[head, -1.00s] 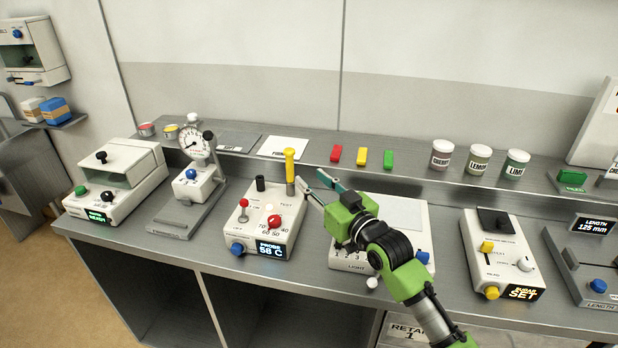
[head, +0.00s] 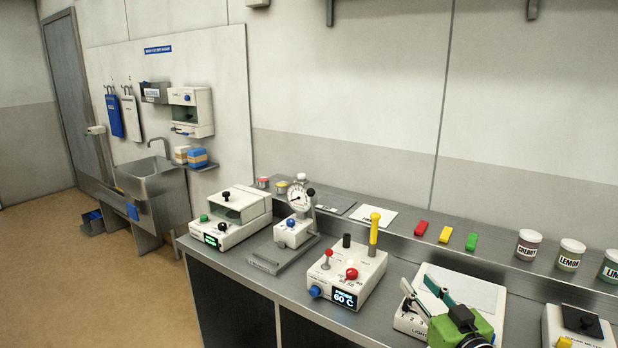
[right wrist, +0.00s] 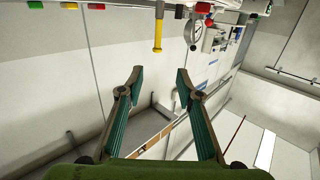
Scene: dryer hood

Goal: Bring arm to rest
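My right gripper (head: 425,290) is at the lower right of the head view, above the light box (head: 470,290) and right of the probe device. It also shows in the right wrist view (right wrist: 157,80), with its two fingers spread and nothing between them. The white probe device (head: 345,275) has a yellow-handled probe (head: 374,228) standing upright at its back right and a display reading 60 C. The yellow handle shows in the right wrist view (right wrist: 158,35) beyond the fingertips. My left gripper is not in view.
A dial gauge stand (head: 293,230) and a white lidded device (head: 230,217) stand to the left on the bench. Red (head: 421,228), yellow (head: 446,234) and green (head: 472,241) blocks and labelled jars (head: 528,245) line the back shelf. A sink (head: 155,180) is at the far left, with open floor before it.

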